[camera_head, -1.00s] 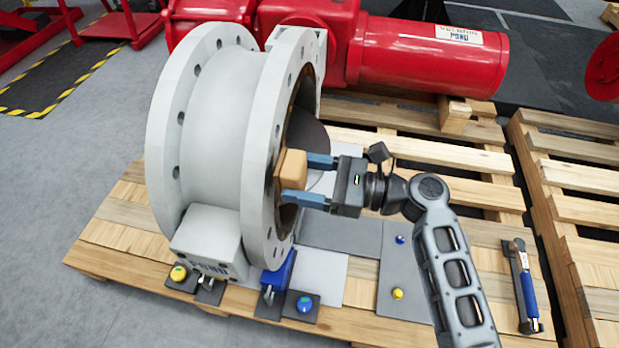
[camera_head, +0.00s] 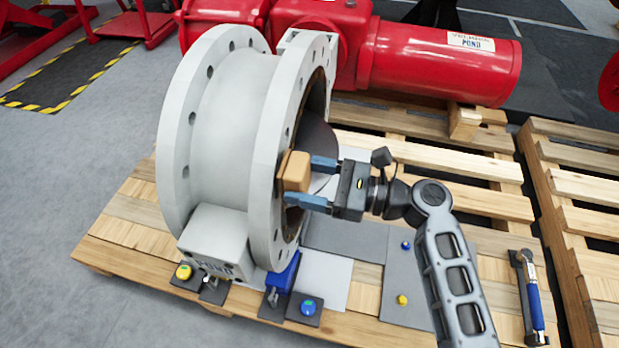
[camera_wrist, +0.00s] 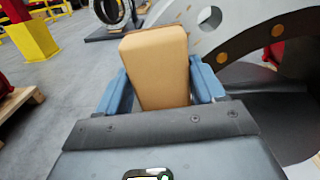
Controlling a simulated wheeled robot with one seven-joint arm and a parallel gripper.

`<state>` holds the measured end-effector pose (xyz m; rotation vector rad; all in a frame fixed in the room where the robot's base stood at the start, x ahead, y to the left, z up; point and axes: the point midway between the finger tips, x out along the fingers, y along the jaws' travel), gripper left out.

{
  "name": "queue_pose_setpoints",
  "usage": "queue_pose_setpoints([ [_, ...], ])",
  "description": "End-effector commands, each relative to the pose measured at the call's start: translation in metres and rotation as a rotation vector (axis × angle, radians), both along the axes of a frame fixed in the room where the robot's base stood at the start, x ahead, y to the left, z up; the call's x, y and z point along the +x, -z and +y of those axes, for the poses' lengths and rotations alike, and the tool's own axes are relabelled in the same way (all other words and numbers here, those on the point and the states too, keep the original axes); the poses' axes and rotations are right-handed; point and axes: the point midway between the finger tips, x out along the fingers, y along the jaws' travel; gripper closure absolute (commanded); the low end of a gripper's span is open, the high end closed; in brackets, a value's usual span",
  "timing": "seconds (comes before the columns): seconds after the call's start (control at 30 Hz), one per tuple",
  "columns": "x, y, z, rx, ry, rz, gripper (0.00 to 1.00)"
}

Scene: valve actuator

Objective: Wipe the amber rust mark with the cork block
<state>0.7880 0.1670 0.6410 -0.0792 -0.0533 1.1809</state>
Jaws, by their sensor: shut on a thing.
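The cork block (camera_head: 297,171) is a tan block held between the blue fingers of my gripper (camera_head: 311,181). My gripper is shut on it at the near flange face of the large grey valve body (camera_head: 232,128), beside the round opening. In the head view the block overlaps the flange rim; I cannot tell whether it touches. In the wrist view the cork block (camera_wrist: 158,65) stands upright between the fingers, with the flange (camera_wrist: 235,25) behind and to the right.
The valve stands on a wooden pallet (camera_head: 120,228). A red actuator (camera_head: 440,60) lies behind it. Small pads with yellow and blue knobs (camera_head: 308,307) sit in front. A blue-handled tool (camera_head: 534,305) lies at right. A grey plate (camera_head: 345,238) lies below my gripper.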

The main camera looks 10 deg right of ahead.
Motion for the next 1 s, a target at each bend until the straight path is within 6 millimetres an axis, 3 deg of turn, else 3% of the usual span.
queue_pose_setpoints([
  [0.67,0.005,-0.001,0.009,0.000,0.000,0.000,0.56],
  [1.0,0.019,-0.020,0.002,0.000,0.000,-0.002,0.56],
])
